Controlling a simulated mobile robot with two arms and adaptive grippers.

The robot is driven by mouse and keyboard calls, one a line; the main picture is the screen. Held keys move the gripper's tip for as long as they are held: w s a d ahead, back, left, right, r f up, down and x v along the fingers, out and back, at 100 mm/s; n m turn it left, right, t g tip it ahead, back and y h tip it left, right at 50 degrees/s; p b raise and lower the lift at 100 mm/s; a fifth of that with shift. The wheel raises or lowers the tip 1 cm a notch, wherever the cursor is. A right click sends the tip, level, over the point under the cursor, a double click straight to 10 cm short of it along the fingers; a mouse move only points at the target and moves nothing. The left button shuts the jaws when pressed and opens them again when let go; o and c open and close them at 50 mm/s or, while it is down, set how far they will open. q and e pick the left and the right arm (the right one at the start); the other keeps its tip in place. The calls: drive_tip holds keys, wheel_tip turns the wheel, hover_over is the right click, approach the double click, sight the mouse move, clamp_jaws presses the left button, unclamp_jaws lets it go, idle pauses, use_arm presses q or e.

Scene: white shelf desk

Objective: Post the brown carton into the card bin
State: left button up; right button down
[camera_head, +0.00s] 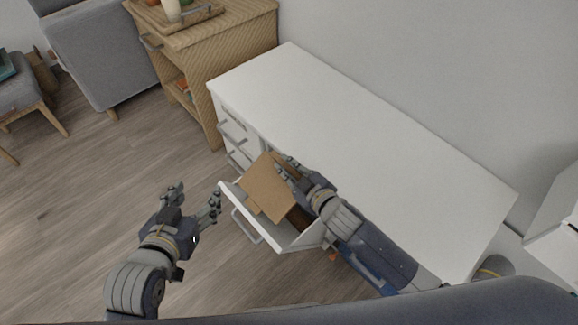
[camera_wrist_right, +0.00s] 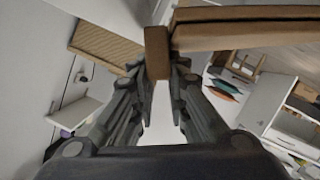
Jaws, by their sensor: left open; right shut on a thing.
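The brown carton (camera_head: 267,186) is tilted over an open white front bin of the desk, which I take for the card bin (camera_head: 286,240). My right gripper (camera_head: 291,172) is shut on the carton's edge. In the right wrist view the carton (camera_wrist_right: 245,35) extends up and right from between the fingertips (camera_wrist_right: 158,72). The carton hides part of the bin's opening; I cannot tell how deep its lower edge sits. Some tan and dark brown material shows inside the bin. My left gripper (camera_head: 195,198) is open and empty, left of the bin, over the floor.
The white desk top (camera_head: 350,125) is bare. More handled drawer fronts (camera_head: 232,132) are at the desk's left end. A wooden cabinet (camera_head: 215,45) with a tray on top stands behind. Grey seating (camera_head: 95,50) is at the far left. The wooden floor (camera_head: 80,200) is open on the left.

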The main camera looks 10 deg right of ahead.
use_arm(q)
drive_tip(key=shift+w+d+r, duration=0.1)
drive_tip(key=shift+w+r, duration=0.15)
drive_tip(key=shift+r, duration=0.1)
use_arm(e)
drive_tip(key=shift+f, duration=0.1)
drive_tip(key=c, duration=1.5)
unclamp_jaws()
drive_tip(key=shift+s+d, duration=0.15)
drive_tip(key=shift+s, duration=0.1)
drive_tip(key=v, duration=1.1)
drive_tip(key=shift+s, duration=0.2)
use_arm(q)
drive_tip(key=shift+s, duration=0.1)
use_arm(e)
drive_tip(key=shift+d, duration=0.1)
